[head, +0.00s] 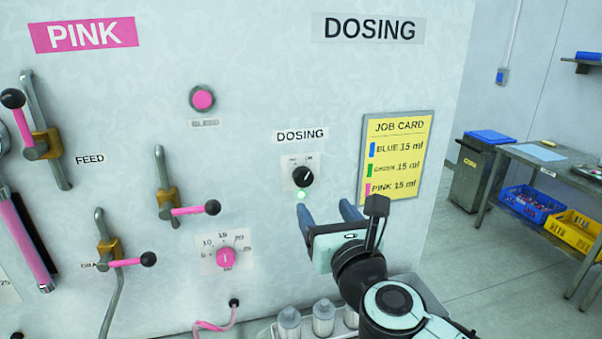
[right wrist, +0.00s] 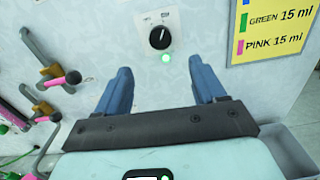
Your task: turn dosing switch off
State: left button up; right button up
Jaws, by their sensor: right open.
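The dosing switch (head: 303,177) is a black round knob on a white plate under the DOSING label (head: 300,135). Its white mark points up and to the right in the head view. A green light (head: 301,195) glows just below the knob. In the right wrist view the knob (right wrist: 160,38) sits beyond the fingers, with the lit green lamp (right wrist: 166,58) under it. My right gripper (head: 328,215) is open and empty, below and right of the knob and apart from it. Its two blue fingers also show in the right wrist view (right wrist: 163,85). My left gripper is not in view.
A yellow job card (head: 396,155) hangs right of the switch. A pink dial (head: 224,257), a pink button (head: 202,98) and pink-handled valves (head: 190,210) are to the left. Bottles (head: 323,318) stand below the gripper. The wall around the knob is clear.

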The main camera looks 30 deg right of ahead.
aim_at(305, 178)
jog(key=p+x, duration=0.1)
jog(key=x, duration=1.1)
jog(key=shift+w+d+p, duration=0.1)
jog(key=shift+w+p, duration=0.15)
jog(key=shift+p, duration=0.1)
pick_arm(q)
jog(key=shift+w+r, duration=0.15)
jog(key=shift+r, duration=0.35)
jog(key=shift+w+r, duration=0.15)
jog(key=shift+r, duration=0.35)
pick_arm(e)
jog(key=c, duration=1.1)
jog(key=shift+o, duration=0.2)
